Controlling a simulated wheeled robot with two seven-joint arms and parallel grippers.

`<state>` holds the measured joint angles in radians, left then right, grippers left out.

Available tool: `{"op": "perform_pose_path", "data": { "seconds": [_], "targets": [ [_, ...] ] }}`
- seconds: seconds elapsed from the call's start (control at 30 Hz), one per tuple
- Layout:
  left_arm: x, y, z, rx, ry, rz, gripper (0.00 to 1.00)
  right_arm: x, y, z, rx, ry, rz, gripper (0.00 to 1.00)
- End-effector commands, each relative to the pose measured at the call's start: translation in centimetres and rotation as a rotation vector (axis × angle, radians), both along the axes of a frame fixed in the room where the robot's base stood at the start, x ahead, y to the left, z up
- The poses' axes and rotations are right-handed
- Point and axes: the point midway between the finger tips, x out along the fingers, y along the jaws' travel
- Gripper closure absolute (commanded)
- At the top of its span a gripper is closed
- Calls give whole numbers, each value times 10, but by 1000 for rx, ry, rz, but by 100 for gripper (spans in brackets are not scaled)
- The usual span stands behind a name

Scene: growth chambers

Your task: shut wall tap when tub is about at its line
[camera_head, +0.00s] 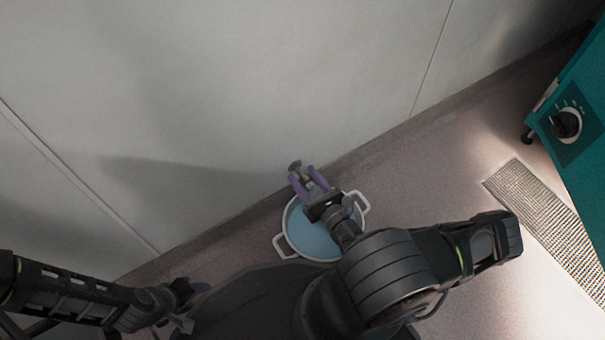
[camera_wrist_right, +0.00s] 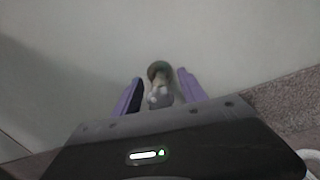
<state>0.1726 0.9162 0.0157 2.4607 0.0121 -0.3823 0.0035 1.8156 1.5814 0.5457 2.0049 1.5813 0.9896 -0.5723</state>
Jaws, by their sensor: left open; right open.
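The wall tap (camera_head: 297,166) sticks out low from the pale wall, above the tub. In the right wrist view the tap (camera_wrist_right: 159,72) shows end-on, with a pale grey end nearest me. My right gripper (camera_head: 305,181) is open, its purple fingers on either side of the tap; a gap seems to show on both sides in the right wrist view. The white two-handled tub (camera_head: 285,242) stands on the floor below, holding pale blue water (camera_head: 306,236). My right arm covers part of it, and I cannot make out its line. My left gripper (camera_head: 184,312) is open and empty at lower left.
A teal cabinet (camera_head: 586,120) with a black dial (camera_head: 567,124) stands at the right. A metal floor grate (camera_head: 545,205) lies beside it. The wall (camera_head: 230,90) runs close behind the tub. Floor between tub and grate is clear apart from my right arm.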

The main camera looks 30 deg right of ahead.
Motion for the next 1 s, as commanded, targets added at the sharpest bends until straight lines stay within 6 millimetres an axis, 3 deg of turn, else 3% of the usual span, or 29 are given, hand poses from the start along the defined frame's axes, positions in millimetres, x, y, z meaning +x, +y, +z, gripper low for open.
{"op": "perform_pose_path", "data": {
  "seconds": [0.13, 0.73, 1.0],
  "targets": [
    [0, 0, 0, 0, 0, 0, 51, 0, 0, 0, 0, 0, 0, 51],
    [0, 0, 0, 0, 0, 0, 51, 0, 0, 0, 1, 0, 1, 100],
    [0, 0, 1, 0, 0, 0, 51, 0, 0, 0, 2, 0, 1, 100]
  ]
}}
